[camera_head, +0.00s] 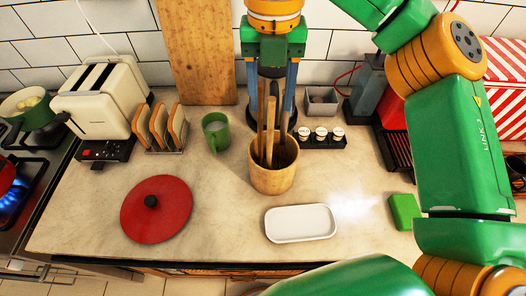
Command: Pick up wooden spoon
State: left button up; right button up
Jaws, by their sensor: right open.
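A wooden crock (272,178) stands on the counter near the middle. Several long wooden utensils (269,138) stand upright in it; I cannot tell which one is the spoon, since their lower ends are hidden inside the crock and their tops are partly covered. My right gripper (271,112) hangs pointing down over the back of the crock, with its fingers apart on either side of the utensils. Whether it touches them I cannot tell. My left gripper is out of view.
A green mug (216,131) and toast rack (160,128) stand left of the crock, spice jars (320,135) right. A red lid (156,208), white tray (300,223) and green block (405,211) lie in front. A lit burner (12,193) is far left.

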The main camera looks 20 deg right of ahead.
aim_at(270, 129)
jog(key=shift+s+f, duration=0.55)
jog(key=shift+f, duration=0.1)
jog(key=f, duration=0.5)
jog(key=shift+w+f+p, duration=0.3)
jog(key=shift+w+f, duration=0.05)
jog(key=shift+w, duration=0.05)
jog(key=shift+s+f, duration=0.15)
jog(key=shift+f, duration=0.1)
grip_shut()
